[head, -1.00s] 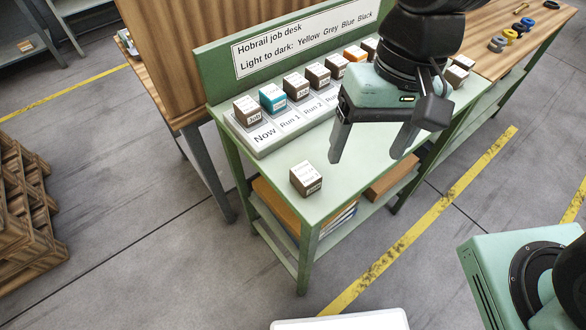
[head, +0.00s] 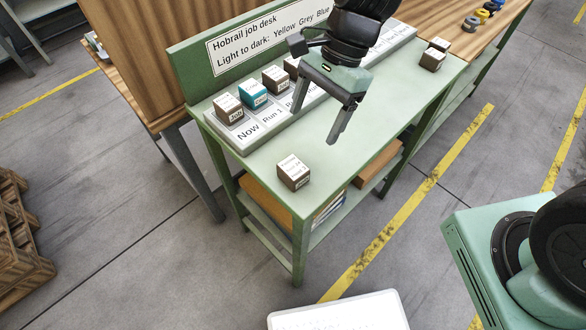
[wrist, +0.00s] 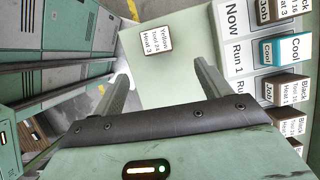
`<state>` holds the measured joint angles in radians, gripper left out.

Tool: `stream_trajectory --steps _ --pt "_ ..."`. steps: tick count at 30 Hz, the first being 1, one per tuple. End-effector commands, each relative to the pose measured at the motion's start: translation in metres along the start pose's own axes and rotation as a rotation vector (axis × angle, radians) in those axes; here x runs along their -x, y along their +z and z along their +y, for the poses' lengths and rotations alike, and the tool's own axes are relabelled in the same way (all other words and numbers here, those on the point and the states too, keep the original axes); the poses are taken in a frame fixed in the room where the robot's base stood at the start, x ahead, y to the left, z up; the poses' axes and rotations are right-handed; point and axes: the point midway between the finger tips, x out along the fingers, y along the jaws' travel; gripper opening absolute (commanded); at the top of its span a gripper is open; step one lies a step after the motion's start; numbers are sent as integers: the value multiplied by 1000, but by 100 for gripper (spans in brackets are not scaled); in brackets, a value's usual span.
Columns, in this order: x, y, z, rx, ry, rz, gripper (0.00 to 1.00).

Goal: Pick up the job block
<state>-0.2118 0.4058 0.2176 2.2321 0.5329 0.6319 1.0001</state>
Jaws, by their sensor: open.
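A lone brown job block (head: 293,172) with a white label on top sits on the bare front part of the green desk (head: 375,118). In the wrist view its label (wrist: 157,40) reads Yellow, Tool 24, Heat 3. It lies ahead of the fingertips, between their lines. My gripper (head: 315,125) is open and empty, above the desk, up and to the right of the block in the head view; it also shows in the wrist view (wrist: 160,80). Brown job blocks (head: 228,108) and a teal Cool block (head: 253,94) stand in the rack at the back; my arm hides part of the row.
The labelled rack (head: 240,140) and green sign panel (head: 190,70) line the desk's back. Two brown blocks (head: 432,58) stand at the far right end. Colored spools (head: 482,12) lie on the wooden table beyond. The desk around the lone block is clear.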

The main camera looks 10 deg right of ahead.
Motion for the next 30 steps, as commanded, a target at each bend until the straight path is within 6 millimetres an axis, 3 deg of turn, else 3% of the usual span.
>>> stream_trajectory --steps 3,9,17,25,30 --pt "-26 1 2 -1 6 -2 76" --pt "-60 1 1 2 4 -1 76" --pt "-76 3 1 3 2 -1 76" --pt "-111 12 5 2 4 -2 76" --pt "-122 11 5 3 0 1 76"
